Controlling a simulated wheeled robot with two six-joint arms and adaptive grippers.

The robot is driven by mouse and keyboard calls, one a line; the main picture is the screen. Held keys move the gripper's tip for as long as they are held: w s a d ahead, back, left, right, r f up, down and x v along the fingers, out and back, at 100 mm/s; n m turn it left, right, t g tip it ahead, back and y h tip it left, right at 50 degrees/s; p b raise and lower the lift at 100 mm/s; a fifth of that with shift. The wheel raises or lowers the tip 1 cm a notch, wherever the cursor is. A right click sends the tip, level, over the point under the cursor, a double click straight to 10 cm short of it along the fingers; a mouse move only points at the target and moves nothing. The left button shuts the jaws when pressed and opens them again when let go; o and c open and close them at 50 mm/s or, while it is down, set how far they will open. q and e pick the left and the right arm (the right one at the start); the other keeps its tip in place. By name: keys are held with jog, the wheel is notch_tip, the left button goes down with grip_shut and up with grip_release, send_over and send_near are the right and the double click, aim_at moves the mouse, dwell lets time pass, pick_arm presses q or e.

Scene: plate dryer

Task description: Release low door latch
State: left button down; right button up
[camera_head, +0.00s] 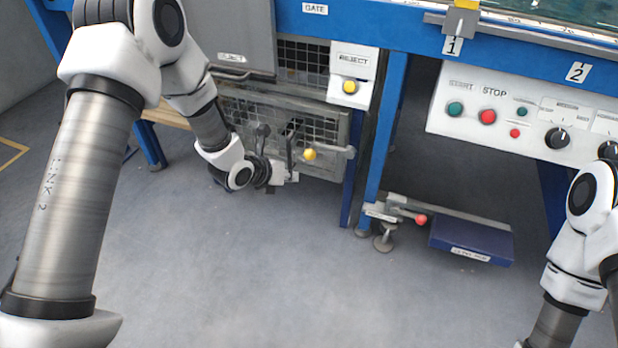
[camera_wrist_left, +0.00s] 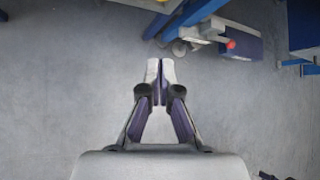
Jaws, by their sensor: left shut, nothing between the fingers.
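A low mesh door (camera_head: 240,112) sits in the frame under the grey panel at the left of the machine. A yellow ball knob (camera_head: 309,154) on a grey latch bar (camera_head: 338,152) shows at the door's lower right. My left gripper (camera_head: 292,177) is just left of the knob and slightly below it, pointing right; I see no contact. In the left wrist view its fingers (camera_wrist_left: 161,72) are together and empty over bare floor. A bit of yellow (camera_wrist_left: 236,1) is cut off at that view's top edge. My right gripper is out of view; only its arm shows.
A blue pedal (camera_head: 470,240) with a red knob (camera_head: 421,220) stands low at the right; it also shows in the left wrist view (camera_wrist_left: 235,38). A blue leg (camera_head: 385,140) stands right of the door. The REJECT box (camera_head: 352,75) is above the knob. The floor in front is clear.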

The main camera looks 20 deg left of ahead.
pick_arm(q)
jog(key=shift+r, duration=0.1)
jog(key=b+x, duration=0.5)
jog(key=x, duration=0.5)
jog(key=w+r, duration=0.1)
jog(key=w+a+r, duration=0.1)
jog(key=r, duration=0.1)
jog(key=shift+a+r, duration=0.1)
jog(key=shift+r, duration=0.05)
